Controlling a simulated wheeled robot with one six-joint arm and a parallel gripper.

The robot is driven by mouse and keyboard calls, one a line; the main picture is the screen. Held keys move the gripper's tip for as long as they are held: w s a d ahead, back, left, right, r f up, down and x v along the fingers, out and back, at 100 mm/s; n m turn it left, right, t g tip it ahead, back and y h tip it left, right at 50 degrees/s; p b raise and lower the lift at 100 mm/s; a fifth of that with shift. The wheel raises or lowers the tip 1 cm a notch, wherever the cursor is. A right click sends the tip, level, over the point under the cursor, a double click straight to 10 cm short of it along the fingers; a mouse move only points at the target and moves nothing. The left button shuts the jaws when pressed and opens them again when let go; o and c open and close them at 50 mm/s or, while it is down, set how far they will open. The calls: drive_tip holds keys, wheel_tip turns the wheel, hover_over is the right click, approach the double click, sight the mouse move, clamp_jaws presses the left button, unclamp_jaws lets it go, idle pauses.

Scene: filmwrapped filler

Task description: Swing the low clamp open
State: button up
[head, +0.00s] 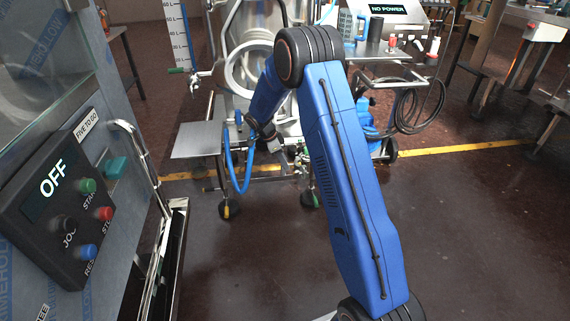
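My blue arm reaches from the bottom right up to its elbow and then down to the left, toward the steel filler (242,75). My gripper (288,158) seems to be at the low front of the filler, partly dark and small. I cannot tell whether its fingers are open or shut, or whether it touches anything. I cannot pick out the low clamp for certain; small metal fittings crowd this area and my arm covers part of it. A blue hose (231,165) hangs in a loop just left of my gripper.
A flat grey shelf (195,140) sticks out left of the hose. A control box reading OFF (60,205) and a bent metal rail (142,160) stand at the near left. Black cable (408,110) hangs at the right. The floor (480,230) at the right front is clear.

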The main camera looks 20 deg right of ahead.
drive_tip(key=s+v, duration=0.1)
drive_tip(key=v, duration=1.5)
drive_tip(key=shift+w, duration=0.4)
drive_tip(key=shift+d, duration=0.1)
drive_tip(key=shift+s, duration=0.1)
clamp_jaws()
drive_tip(key=s+d+f+n+t+y, duration=0.25)
drive_tip(key=s+n, duration=0.35)
drive_tip(key=n, duration=0.3)
drive_tip(key=s+d+f+n+t+y, duration=0.25)
drive_tip(key=s+n, duration=0.35)
drive_tip(key=n, duration=0.3)
drive_tip(key=w+f+h, duration=0.1)
drive_tip(key=w+f, duration=0.6)
drive_tip(key=f, duration=0.2)
drive_tip(key=shift+w+d, duration=0.4)
drive_tip(key=shift+d, duration=0.05)
